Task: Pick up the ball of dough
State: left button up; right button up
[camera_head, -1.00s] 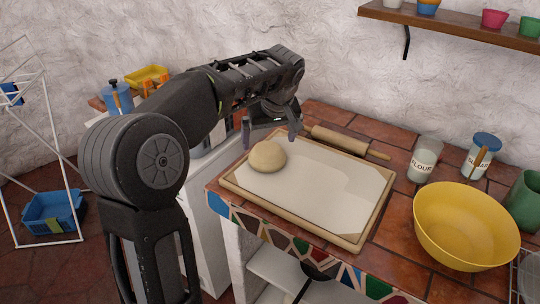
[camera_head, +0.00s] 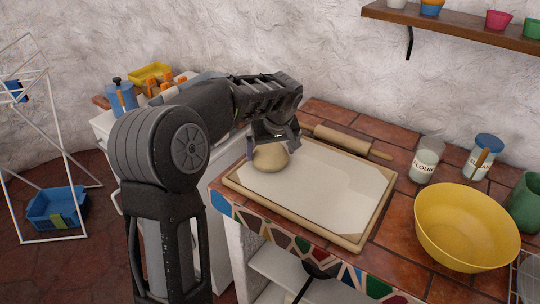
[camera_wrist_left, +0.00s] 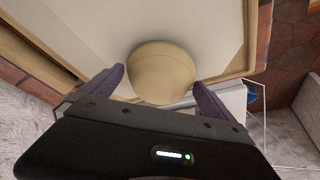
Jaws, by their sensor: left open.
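The ball of dough (camera_head: 270,158) is round and beige and rests near the left corner of the pale board (camera_head: 335,197) on the tiled counter. My left gripper (camera_head: 268,150) is at the dough from above and behind, hiding its upper part in the head view. In the left wrist view the dough (camera_wrist_left: 162,72) lies between the tips of my left gripper's two purple fingers (camera_wrist_left: 160,85), which are open. My right gripper is in no view.
A rolling pin (camera_head: 340,139) lies behind the board. A flour jar (camera_head: 426,160), a second jar (camera_head: 481,157) and a large yellow bowl (camera_head: 465,225) stand to the right. A wall shelf (camera_head: 460,28) with small pots hangs above. The board right of the dough is clear.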

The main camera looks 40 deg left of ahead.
pick_arm(q)
jog(key=shift+w+a+f, duration=0.1)
jog(key=shift+a+f, duration=0.1)
jog(key=shift+f, duration=0.4)
jog(key=shift+c, duration=0.3)
jog(key=shift+r, duration=0.1)
jog(key=c, duration=1.5)
notch_tip(320, 180, up, 10)
